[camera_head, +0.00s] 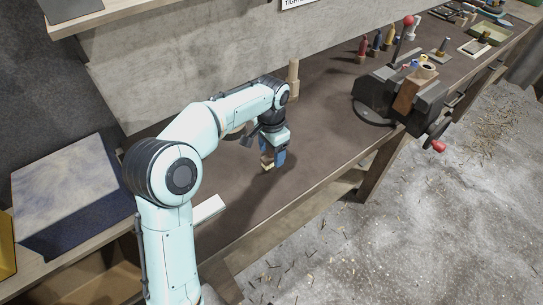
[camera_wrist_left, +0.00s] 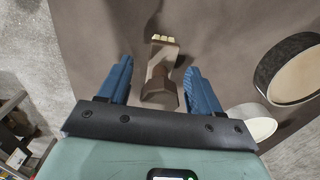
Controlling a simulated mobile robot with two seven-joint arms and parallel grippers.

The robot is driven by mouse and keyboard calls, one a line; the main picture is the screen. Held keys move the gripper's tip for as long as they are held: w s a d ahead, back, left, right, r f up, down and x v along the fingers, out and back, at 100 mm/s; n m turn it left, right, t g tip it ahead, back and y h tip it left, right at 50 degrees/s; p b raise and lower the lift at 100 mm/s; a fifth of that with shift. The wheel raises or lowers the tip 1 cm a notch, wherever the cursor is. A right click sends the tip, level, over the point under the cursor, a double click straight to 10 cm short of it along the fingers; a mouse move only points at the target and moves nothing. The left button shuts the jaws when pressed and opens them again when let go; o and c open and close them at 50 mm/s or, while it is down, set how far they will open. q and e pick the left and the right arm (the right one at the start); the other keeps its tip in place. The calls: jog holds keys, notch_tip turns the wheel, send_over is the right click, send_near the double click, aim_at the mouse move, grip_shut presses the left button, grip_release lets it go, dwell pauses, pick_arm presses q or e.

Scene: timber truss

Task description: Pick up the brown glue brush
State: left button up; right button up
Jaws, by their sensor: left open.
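The brown glue brush (camera_wrist_left: 159,88) is in the left wrist view, between my two blue fingers, with its pale tip (camera_wrist_left: 163,40) towards the top of the picture. In the head view only a small pale and brown part of the brush (camera_head: 266,162) shows beside the fingers, on the dark bench. My left gripper (camera_wrist_left: 158,72) is open, with one finger on each side of the brush and visible gaps between. In the head view the left gripper (camera_head: 274,157) points down close to the bench top. My right gripper is not in view.
A dark-rimmed round item (camera_wrist_left: 293,70) and a pale round item (camera_wrist_left: 252,122) are right of the fingers in the wrist view. A wooden cylinder (camera_head: 293,76) stands behind the arm. A vise (camera_head: 398,98) is at the right. The bench (camera_head: 318,130) is clear between them.

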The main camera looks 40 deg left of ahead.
pick_arm(q)
grip_shut()
jog(key=shift+r, duration=0.1)
notch_tip(320, 180, up, 20)
jog(key=p, duration=0.5)
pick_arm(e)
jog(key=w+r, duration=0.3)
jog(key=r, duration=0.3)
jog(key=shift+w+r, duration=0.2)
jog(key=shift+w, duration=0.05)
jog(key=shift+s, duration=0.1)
